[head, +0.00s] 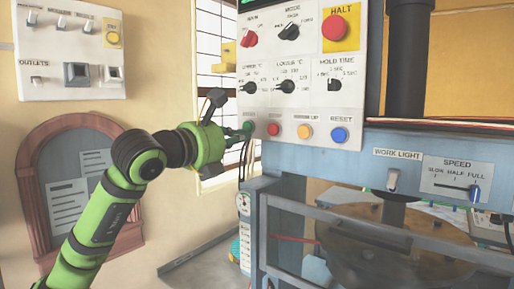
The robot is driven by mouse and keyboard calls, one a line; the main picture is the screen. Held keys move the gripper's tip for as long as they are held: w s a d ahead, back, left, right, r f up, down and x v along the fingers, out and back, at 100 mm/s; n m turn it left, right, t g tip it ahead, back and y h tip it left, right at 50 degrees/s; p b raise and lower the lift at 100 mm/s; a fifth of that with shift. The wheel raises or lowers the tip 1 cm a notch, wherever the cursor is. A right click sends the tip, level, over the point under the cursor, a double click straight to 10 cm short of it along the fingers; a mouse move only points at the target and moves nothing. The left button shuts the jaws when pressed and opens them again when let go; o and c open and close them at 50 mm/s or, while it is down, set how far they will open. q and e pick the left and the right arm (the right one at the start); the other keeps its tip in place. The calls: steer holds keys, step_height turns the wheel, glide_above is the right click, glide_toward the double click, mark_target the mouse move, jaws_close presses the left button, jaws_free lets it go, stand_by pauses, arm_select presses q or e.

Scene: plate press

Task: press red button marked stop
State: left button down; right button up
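The press's control panel (303,100) is white and upright. Its bottom row has a small red button (273,129), between a green button (248,126) on the left and an orange one on the right. The small label above the red button is too blurred to read. A larger red button (334,28) on a yellow plate marked HALT is at the top right. My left gripper (240,134) is at the panel's lower left edge, by the green button and left of the small red one. I cannot tell whether it touches the panel or how its fingers stand. My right gripper is out of view.
The orange button (305,131) and blue RESET button (340,134) are right of the small red one. Knobs (288,87) sit above the row. Dark cables hang below my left gripper. The blue press frame (380,150) lies below the panel. A switch box (70,50) is on the left wall.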

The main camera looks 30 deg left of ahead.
arm_select(q)
steer(key=s, duration=0.1)
steer(key=s+a+b, duration=0.1)
steer(key=s, duration=0.1)
steer(key=shift+s+a+f, duration=0.15)
steer(key=shift+a+f, duration=0.05)
steer(key=shift+f, duration=0.2)
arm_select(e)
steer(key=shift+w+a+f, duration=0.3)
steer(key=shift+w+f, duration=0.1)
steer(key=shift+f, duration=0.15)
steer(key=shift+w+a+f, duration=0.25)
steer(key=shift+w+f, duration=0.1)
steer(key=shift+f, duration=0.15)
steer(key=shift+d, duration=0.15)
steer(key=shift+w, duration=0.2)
